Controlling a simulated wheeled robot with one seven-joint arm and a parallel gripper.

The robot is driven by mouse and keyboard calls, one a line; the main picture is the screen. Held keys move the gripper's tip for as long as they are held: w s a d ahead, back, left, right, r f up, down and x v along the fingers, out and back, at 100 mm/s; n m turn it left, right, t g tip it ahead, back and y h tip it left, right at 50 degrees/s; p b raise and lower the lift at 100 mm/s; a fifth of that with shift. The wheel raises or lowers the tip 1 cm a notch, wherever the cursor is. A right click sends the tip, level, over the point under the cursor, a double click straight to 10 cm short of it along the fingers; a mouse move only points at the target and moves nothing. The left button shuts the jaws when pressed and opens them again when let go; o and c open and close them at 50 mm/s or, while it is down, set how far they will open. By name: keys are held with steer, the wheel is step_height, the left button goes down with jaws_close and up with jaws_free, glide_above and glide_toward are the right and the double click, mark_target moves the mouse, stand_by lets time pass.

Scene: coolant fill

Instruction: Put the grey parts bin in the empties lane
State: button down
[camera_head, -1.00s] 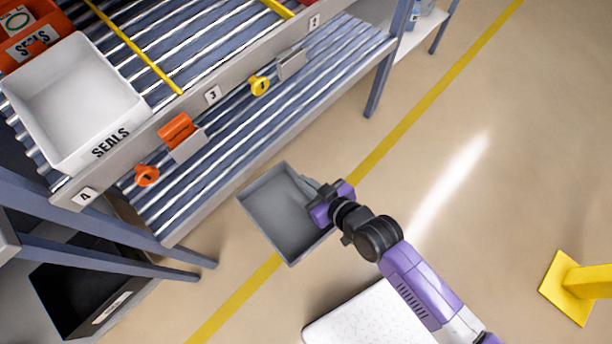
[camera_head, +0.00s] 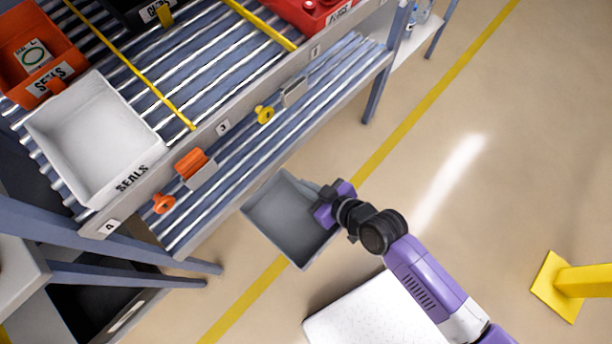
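The grey parts bin (camera_head: 283,222) is an open, empty box held in the air beside the rack's lower front edge, over the yellow floor line. My gripper (camera_head: 324,201) is at the bin's right wall, and its fingers seem closed on that wall; the fingertips are partly hidden. The lower roller lane (camera_head: 290,130), a sloped strip of rollers under the numbered rail, holds no bins in view. No label reading "empties" shows, so I cannot tell for certain that this is the empties lane.
A white SEALS bin (camera_head: 95,140) and an orange bin (camera_head: 38,55) sit on the upper rollers, with a red bin (camera_head: 312,12) farther along. Orange and yellow knobs (camera_head: 264,114) stand along the rail. A rack leg (camera_head: 376,95) and a yellow post (camera_head: 580,280) flank open floor.

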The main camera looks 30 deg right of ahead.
steer(key=w+a+f+b, duration=0.1)
steer(key=w+a+b, duration=0.2)
steer(key=w, duration=0.7)
steer(key=w+a+f+b, duration=0.1)
steer(key=w+a+b, duration=0.2)
steer(key=w, duration=0.7)
steer(key=w+a+f+b, duration=0.2)
steer(key=w+b, duration=0.4)
steer(key=w, duration=0.4)
steer(key=shift+a, duration=0.9)
steer(key=shift+f+b, duration=1.1)
steer(key=shift+f, duration=0.15)
steer(key=c, duration=1.6)
jaws_free()
steer(key=shift+o, duration=0.2)
